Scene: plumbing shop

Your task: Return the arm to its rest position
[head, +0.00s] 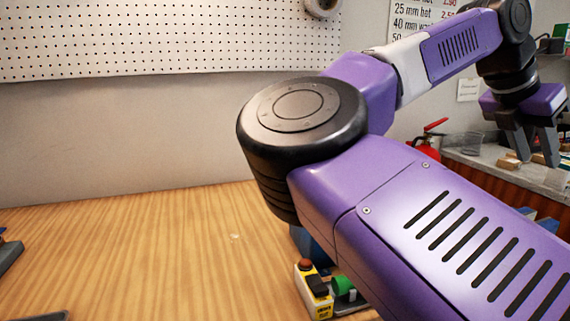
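My purple arm reaches from the lower right across the picture and bends back to the upper right. My gripper (537,158) hangs near the right edge, fingers pointing down. Its two dark grey fingers stand apart with a gap between them, and nothing shows held there. In the picture it overlaps the grey counter (483,160) in the background. Its height over that counter cannot be told.
The wooden tabletop (130,250) is mostly clear at left. A yellow control box (313,290) with a red button sits beside a green part (344,286), partly behind my arm.

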